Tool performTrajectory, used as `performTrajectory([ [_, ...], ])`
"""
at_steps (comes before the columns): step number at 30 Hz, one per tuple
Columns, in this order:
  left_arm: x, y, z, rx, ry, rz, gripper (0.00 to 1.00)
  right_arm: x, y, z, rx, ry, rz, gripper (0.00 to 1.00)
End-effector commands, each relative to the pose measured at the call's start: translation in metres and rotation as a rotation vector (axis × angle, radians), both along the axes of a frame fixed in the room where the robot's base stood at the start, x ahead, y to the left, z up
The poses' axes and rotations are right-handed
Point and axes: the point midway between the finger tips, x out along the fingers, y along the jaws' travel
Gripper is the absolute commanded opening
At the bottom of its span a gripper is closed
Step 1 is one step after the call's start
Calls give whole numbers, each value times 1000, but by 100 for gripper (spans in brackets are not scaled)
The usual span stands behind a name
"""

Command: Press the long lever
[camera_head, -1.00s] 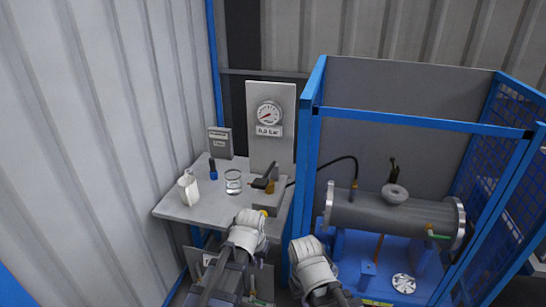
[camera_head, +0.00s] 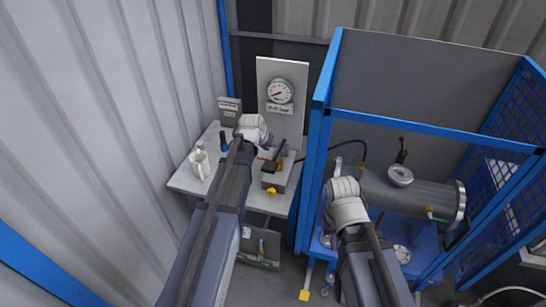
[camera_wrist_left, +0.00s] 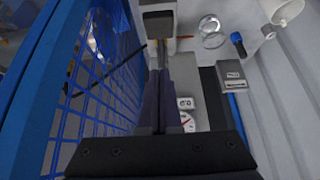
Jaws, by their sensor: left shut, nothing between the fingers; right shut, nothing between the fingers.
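The black lever (camera_head: 279,153) sticks up at a slant from a grey block (camera_head: 270,181) on the small table. My left arm reaches over the table, and its white wrist (camera_head: 252,129) is just left of the lever. My left gripper's dark fingers (camera_wrist_left: 167,72) are shut and empty in the left wrist view. They point toward the black-and-grey fitting (camera_wrist_left: 158,24) there; I cannot tell whether they touch it. My right wrist (camera_head: 346,205) is in front of the blue frame; its fingers are hidden.
A gauge panel (camera_head: 280,103) stands behind the lever. A white mug (camera_head: 200,164) and a blue-handled item (camera_head: 224,141) are on the table's left. The blue cage (camera_head: 318,140) and a horizontal cylinder (camera_head: 425,193) are on the right.

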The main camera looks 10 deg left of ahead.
Motion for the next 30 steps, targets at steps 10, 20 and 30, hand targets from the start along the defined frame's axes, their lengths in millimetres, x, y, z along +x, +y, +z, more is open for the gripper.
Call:
performTrajectory([
  [10,0,-1,-2,0,1,0,0,0,0,-2,0,0,0,0],
  [20,14,-1,-26,-1,1,-1,0,0,0,-25,0,-1,-2,0],
  [30,44,-2,-72,-1,1,-1,0,0,0,-72,0,-2,-1,0],
])
